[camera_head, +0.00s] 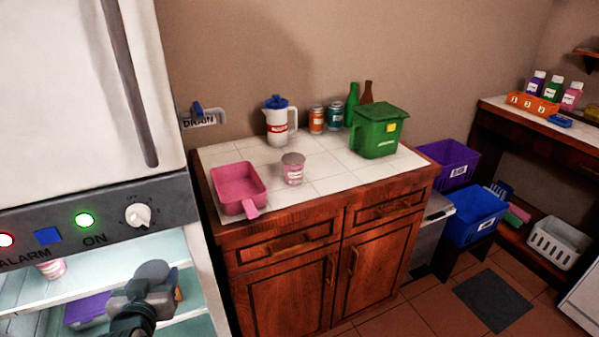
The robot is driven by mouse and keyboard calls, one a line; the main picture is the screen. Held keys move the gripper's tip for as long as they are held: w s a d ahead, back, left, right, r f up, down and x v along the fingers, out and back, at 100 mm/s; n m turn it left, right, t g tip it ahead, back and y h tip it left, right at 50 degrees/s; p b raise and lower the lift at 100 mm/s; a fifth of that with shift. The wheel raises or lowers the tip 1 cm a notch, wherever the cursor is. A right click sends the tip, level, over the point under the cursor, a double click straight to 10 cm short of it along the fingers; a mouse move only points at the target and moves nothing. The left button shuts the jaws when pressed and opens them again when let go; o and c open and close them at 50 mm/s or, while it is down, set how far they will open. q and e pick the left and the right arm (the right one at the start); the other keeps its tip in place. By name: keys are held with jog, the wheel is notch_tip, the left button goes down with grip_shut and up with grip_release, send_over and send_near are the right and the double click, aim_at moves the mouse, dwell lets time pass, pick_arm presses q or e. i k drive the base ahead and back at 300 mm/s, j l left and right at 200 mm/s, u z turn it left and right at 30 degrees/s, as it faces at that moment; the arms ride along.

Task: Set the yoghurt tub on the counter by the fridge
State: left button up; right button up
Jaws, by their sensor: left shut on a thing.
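A pink and white yoghurt tub (293,170) with a grey lid stands upright on the white tiled counter (315,186), right of the pink pan. A similar pink and white tub (52,268) is partly visible on the upper shelf inside the open lower part of the fridge (125,278). My left gripper (152,278) is in front of the fridge shelves at the lower left, well away from the counter tub. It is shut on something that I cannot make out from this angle. My right gripper is out of view.
The pink pan (238,184) sits at the counter's left, handle toward the front edge. A jug (279,124), cans, bottles and a green bin (379,132) line the back. The counter's front middle is free. A purple box (86,310) is in the fridge.

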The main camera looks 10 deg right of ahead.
aim_at(338, 171)
jog(key=k+z, duration=0.15)
jog(key=z, duration=0.3)
jog(key=k+l+z, duration=0.15)
jog(key=z, duration=0.35)
jog(key=i+z, duration=0.25)
jog(key=i, duration=1.1)
